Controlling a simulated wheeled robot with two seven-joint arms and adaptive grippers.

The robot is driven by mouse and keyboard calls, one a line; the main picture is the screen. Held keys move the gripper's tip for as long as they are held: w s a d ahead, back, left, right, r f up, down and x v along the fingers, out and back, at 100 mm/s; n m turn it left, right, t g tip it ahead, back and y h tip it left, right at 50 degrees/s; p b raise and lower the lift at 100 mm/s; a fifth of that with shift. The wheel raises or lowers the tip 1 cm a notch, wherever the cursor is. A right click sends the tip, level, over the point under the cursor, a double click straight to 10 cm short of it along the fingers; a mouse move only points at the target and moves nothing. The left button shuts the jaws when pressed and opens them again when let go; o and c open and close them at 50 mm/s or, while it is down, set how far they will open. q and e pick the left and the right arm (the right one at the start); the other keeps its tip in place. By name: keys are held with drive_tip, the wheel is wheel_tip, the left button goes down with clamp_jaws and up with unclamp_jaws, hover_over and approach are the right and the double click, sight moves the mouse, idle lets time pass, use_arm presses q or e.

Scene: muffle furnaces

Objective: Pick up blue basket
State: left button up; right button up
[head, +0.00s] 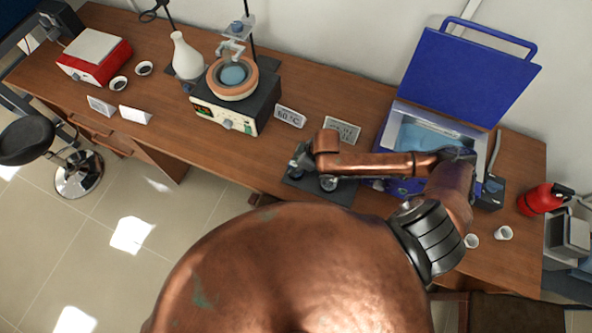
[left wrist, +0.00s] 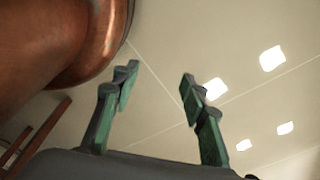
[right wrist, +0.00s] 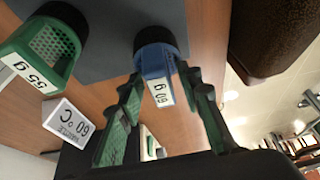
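The blue basket (right wrist: 155,68), labelled 60 g, stands on a grey mat (right wrist: 105,35) in the right wrist view, which shows it upside down. My right gripper (right wrist: 163,82) is open, with its green-padded fingertips on either side of the basket; I cannot tell whether they touch it. A green basket (right wrist: 45,45), labelled 55 g, stands beside it. In the head view my right gripper (head: 314,168) is over the dark mat (head: 340,195), and my arm hides the blue basket. My left gripper (left wrist: 158,85) is open and empty above the floor.
A blue furnace (head: 465,75) with a raised lid stands right of the mat. A heater (head: 237,110) with a bowl stands left, near a 60 °C sign (head: 290,116). White cups (head: 503,233) and a red extinguisher (head: 540,199) are at the right.

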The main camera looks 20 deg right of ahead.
clamp_jaws()
drive_tip(key=shift+r, duration=0.2)
idle(0.3)
